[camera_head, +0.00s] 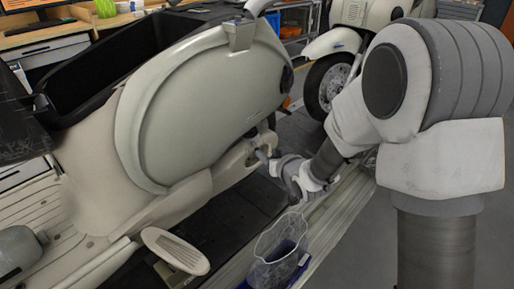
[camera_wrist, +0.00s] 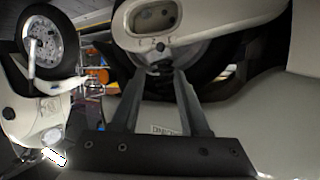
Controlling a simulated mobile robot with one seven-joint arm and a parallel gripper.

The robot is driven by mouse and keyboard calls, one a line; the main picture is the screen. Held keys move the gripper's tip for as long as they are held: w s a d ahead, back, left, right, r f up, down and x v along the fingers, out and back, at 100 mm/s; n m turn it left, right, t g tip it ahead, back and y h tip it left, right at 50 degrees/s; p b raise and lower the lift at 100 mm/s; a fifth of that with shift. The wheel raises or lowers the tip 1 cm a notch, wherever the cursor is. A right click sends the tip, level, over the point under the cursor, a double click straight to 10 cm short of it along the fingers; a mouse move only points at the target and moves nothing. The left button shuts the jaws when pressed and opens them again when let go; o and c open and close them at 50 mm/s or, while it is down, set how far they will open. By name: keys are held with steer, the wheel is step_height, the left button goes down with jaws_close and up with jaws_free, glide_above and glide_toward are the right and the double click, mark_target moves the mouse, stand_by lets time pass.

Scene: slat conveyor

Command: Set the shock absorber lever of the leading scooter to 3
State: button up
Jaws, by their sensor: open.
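A cream scooter (camera_head: 200,100) fills the left and middle of the head view. In the wrist view, its pale rear part (camera_wrist: 157,20) has an oval opening, with a wheel behind. A small dark part (camera_wrist: 160,67), perhaps the shock absorber lever, sits just beyond and between my fingertips. In the head view my gripper (camera_head: 264,155) is at the scooter's lower rear; contact cannot be told.
A second cream scooter (camera_head: 334,42) stands behind, at the upper right. Grey floor is open at right. A workbench (camera_head: 45,38) is at the back left.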

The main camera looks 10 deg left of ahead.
mark_target(255, 145)
steer(key=b+x, duration=0.2)
steer(key=x, duration=0.8)
steer(key=shift+w+a+f, duration=0.15)
steer(key=shift+w, duration=0.15)
jaws_close()
stand_by(1.0)
